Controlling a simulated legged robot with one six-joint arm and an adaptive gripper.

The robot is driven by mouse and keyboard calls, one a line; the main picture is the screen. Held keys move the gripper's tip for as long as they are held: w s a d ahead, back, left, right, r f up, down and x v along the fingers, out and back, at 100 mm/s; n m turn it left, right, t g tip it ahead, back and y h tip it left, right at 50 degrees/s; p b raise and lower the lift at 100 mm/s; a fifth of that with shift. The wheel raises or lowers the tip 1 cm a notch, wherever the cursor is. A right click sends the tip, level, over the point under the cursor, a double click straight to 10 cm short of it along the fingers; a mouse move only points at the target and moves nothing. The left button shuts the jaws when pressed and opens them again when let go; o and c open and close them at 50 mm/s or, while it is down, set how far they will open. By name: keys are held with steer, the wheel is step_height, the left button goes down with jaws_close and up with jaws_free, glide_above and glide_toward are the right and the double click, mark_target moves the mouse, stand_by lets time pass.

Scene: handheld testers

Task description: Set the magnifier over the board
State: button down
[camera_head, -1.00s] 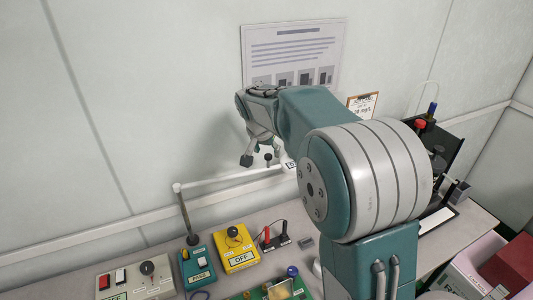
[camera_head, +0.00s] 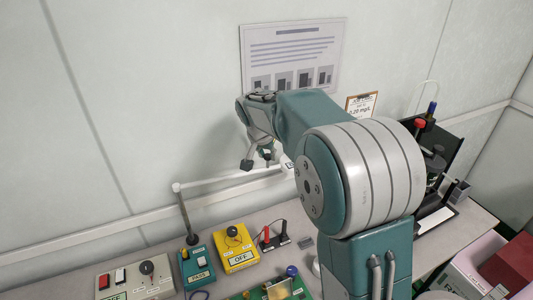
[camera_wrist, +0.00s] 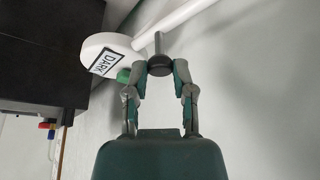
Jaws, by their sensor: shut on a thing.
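The magnifier is a white jointed arm (camera_head: 230,178) on a dark post (camera_head: 186,215) at the back of the bench. Its round white head, labelled DARK, shows in the wrist view (camera_wrist: 98,52), with a small green part beside it. In the head view my arm hides most of the head. My gripper (camera_head: 258,164) is by the outer end of the white arm. In the wrist view my gripper (camera_wrist: 159,72) is shut on a dark round knob (camera_wrist: 160,63) with a grey stem at that end. The green board (camera_head: 246,295) lies at the front edge of the picture, partly cut off.
A grey switch box (camera_head: 137,280), a teal box (camera_head: 196,266) and a yellow box labelled OFF (camera_head: 238,260) stand on the bench left of the board. Red and black plugs (camera_head: 273,237) are behind it. A dark stand (camera_head: 440,150) is at the right.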

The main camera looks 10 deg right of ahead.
steer(key=s+a+m+g+h, duration=0.1)
steer(key=s+a+m+g, duration=0.1)
steer(key=s+a+m, duration=0.4)
steer(key=s+a+m+g+h, duration=0.1)
steer(key=s+a+m, duration=0.5)
steer(key=s, duration=1.1)
steer(key=shift+s+f+g, duration=0.15)
steer(key=shift+s+g, duration=0.1)
steer(key=shift+g, duration=0.45)
steer(key=shift+c, duration=2.3)
jaws_free()
steer(key=shift+w, duration=0.1)
